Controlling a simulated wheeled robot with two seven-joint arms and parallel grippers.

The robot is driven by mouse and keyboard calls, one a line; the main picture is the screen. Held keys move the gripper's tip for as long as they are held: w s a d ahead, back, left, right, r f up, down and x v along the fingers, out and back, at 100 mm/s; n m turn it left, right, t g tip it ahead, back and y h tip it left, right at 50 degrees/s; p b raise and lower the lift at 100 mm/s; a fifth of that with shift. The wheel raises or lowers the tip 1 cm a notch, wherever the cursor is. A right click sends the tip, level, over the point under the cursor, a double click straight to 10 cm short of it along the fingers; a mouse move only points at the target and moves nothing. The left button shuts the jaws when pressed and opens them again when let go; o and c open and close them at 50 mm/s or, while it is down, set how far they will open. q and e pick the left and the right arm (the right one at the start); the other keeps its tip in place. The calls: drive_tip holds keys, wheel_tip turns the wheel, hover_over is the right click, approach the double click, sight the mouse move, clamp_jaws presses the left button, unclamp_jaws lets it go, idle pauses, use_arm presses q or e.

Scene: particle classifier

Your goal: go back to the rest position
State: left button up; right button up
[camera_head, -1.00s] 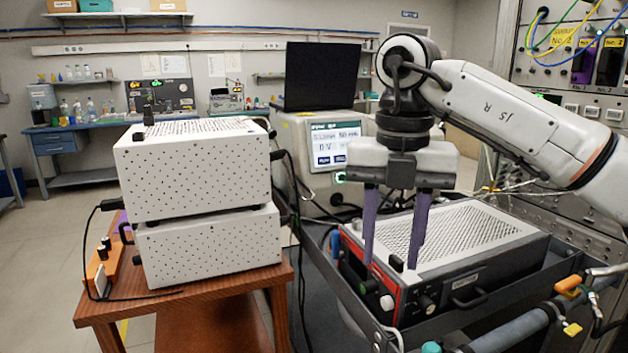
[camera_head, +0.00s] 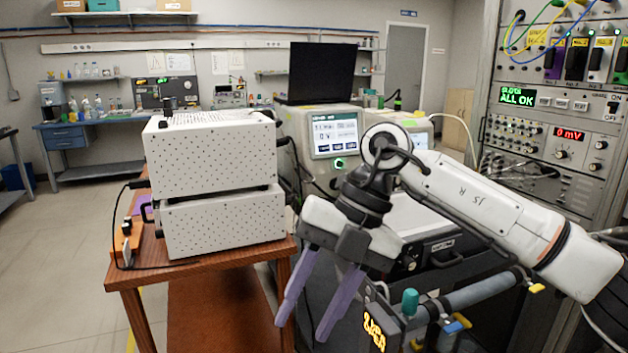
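My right gripper (camera_head: 302,312) hangs in the lower middle of the head view. Its two purple fingers point down and to the left, spread apart with nothing between them. It is in front of the gap between the wooden table and the grey equipment cart. The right arm comes in from the right side, marked "JS R". My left gripper is not in view.
Two white perforated boxes (camera_head: 215,150) are stacked on a wooden table (camera_head: 200,270) at left. A device with a lit screen (camera_head: 335,138) stands behind, with a black monitor (camera_head: 322,72) on top. An instrument rack (camera_head: 560,110) reading "ALL OK" stands at right.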

drive_tip(key=s+a+r+m+g+y, duration=0.1)
drive_tip(key=s+a+g+y, duration=0.1)
drive_tip(key=s+a+y, duration=0.35)
drive_tip(key=s+a+g+y, duration=0.1)
drive_tip(key=s+a+y, duration=0.1)
drive_tip(key=a+y, duration=0.55)
drive_tip(key=w+d+m+t+y, duration=0.45)
drive_tip(key=w+m+t, duration=0.25)
drive_tip(key=m+t, duration=0.5)
drive_tip(key=w+d+f+m+t+h, duration=0.3)
drive_tip(key=d+f+m+t+h, duration=0.75)
drive_tip(key=f+m, duration=0.35)
drive_tip(key=s+d+f+m+g+h, duration=0.1)
drive_tip(key=s+d+f+m+h, duration=0.25)
drive_tip(key=f, duration=0.45)
drive_tip(key=s+d+f+m+g+h, duration=0.25)
drive_tip(key=d+f, duration=0.25)
drive_tip(key=f, duration=0.3)
drive_tip(key=s+d+f+m+g+h, duration=0.1)
drive_tip(key=s+d+f+g+h, duration=0.2)
drive_tip(key=s+f, duration=0.8)
drive_tip(key=s+d+g, duration=0.1)
drive_tip(key=s+d, duration=0.1)
drive_tip(key=s, duration=0.1)
drive_tip(key=shift+s+d+f+g, duration=0.15)
drive_tip(key=shift+s+d+g, duration=0.1)
drive_tip(key=shift+d+g, duration=0.15)
